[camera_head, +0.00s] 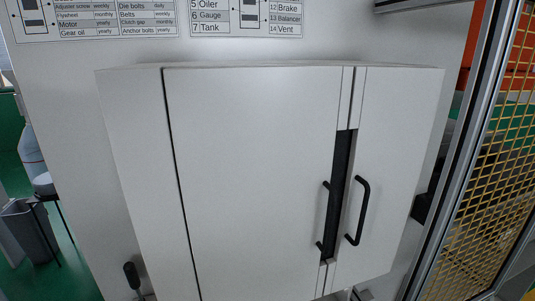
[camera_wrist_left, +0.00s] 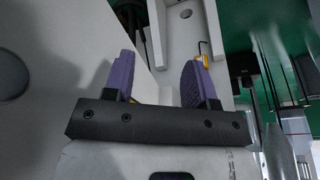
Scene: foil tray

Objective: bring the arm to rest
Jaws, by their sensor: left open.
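My left gripper (camera_wrist_left: 157,82) shows in the left wrist view with its two purple fingers apart. No object sits between the fingers. A pale vertical panel stands to its left and a white surface lies beyond the fingertips. Neither gripper shows in the head view. My right gripper is in neither view.
A white cabinet (camera_head: 250,170) with closed doors and black bar handles (camera_head: 357,210) fills the head view. A yellow mesh guard (camera_head: 490,170) in a metal frame stands at right. A grey bin (camera_head: 30,230) and a stool (camera_head: 46,186) stand on the green floor at left.

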